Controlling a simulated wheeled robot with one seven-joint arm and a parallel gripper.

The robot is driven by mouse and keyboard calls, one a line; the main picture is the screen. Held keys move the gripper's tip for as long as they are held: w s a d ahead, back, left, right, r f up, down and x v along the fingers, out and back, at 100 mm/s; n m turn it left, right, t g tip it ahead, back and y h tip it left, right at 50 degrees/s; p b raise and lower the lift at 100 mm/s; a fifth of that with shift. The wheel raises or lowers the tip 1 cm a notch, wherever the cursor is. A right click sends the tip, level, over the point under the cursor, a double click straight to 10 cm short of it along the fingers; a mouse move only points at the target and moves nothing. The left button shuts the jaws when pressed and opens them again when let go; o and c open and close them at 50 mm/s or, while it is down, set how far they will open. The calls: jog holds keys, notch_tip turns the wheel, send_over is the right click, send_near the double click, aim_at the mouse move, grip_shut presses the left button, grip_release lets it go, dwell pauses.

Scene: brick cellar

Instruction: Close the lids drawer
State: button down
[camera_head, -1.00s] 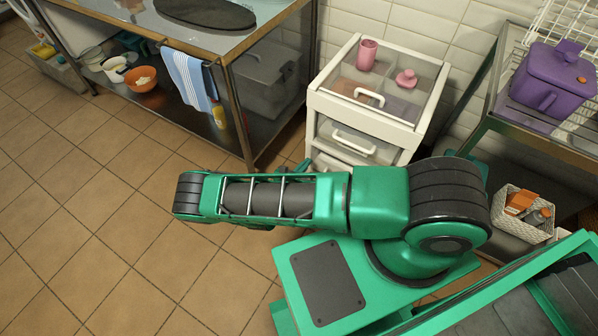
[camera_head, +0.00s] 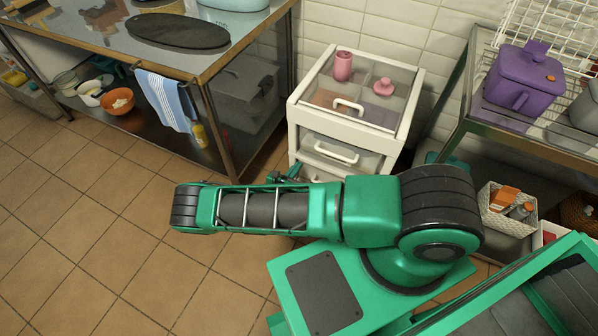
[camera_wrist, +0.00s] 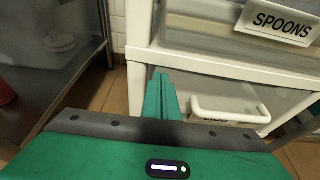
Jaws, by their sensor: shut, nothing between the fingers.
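A white drawer unit (camera_head: 372,138) with clear drawer fronts stands against the tiled wall in the head view. Its lower part is hidden behind my arm. In the wrist view, a drawer labelled SPOONS (camera_wrist: 280,22) is at the top. Below it is a clear-fronted drawer (camera_wrist: 205,90) with a white bar handle (camera_wrist: 230,116). The label behind this handle is mostly covered and I cannot read it fully. How far this drawer stands out is unclear. In the head view my arm mostly hides my gripper.
A metal table (camera_head: 226,62) with a hanging towel is on the left. A metal rack (camera_head: 470,125) with a purple container (camera_head: 522,78) is on the right. Tiled floor (camera_head: 90,240) is open at front left.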

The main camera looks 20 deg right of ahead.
jog(key=shift+w+d, duration=0.25)
jog(key=f+v, duration=0.1)
jog(key=v, duration=1.2)
jog(key=shift+s+a, duration=0.4)
jog(key=shift+a, duration=0.05)
